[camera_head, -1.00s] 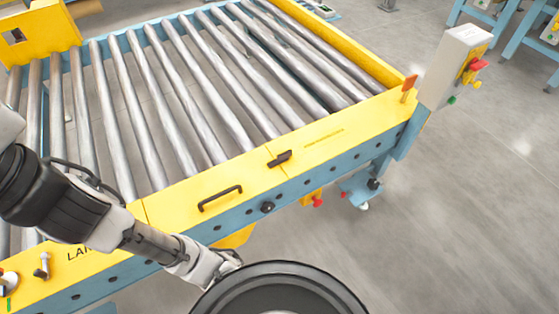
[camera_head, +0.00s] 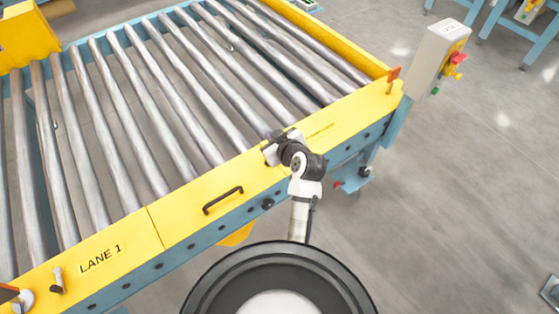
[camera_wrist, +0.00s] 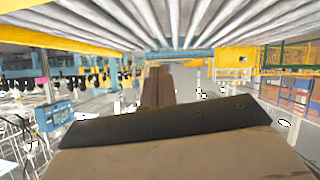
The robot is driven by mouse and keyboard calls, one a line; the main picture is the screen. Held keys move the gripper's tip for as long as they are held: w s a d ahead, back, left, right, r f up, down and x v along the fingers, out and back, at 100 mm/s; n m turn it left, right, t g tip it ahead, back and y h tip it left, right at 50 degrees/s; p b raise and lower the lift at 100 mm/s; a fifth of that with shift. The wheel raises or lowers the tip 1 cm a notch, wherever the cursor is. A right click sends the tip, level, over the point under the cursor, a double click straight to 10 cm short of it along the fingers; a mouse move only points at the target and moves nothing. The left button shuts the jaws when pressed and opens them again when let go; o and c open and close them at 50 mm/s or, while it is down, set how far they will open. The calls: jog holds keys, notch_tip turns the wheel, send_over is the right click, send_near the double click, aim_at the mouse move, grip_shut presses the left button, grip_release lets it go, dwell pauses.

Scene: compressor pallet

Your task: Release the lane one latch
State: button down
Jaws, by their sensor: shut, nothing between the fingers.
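A yellow rail with a "LANE 1" label (camera_head: 100,258) runs along the front of the roller conveyor. A small metal lever (camera_head: 57,280) stands on the rail left of the label. It is upright and nothing touches it. A black handle (camera_head: 222,200) is fixed to the rail right of the label. My gripper (camera_head: 270,153) is shut and empty over the rail, right of the handle. It covers the spot of a small black catch, so I cannot tell whether they touch. I cannot tell which part is the lane one latch.
Steel rollers (camera_head: 120,130) fill the conveyor bed behind the rail. A grey control box (camera_head: 437,55) with a red button stands at the right corner, beside an orange tab (camera_head: 393,75). The grey floor (camera_head: 440,210) at right is open. The wrist view shows rollers (camera_wrist: 185,20) overhead.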

jog(key=s+d+f+g, duration=0.3)
jog(key=s+d+f, duration=0.5)
jog(key=f, duration=0.1)
jog(key=shift+s+d+f+m+p, duration=0.15)
jog(key=shift+s+d+m+p, duration=0.1)
jog(key=shift+m+p, duration=0.15)
jog(key=p, duration=0.2)
send_near(279, 171)
jog(key=x, duration=0.5)
jog(key=shift+w+a+f, duration=0.1)
jog(key=shift+f, duration=0.05)
jog(key=shift+w+a, duration=0.7)
jog(key=shift+w, duration=0.3)
jog(key=shift+w+a+p, duration=0.3)
jog(key=shift+w+a, duration=0.05)
jog(key=shift+w, duration=0.15)
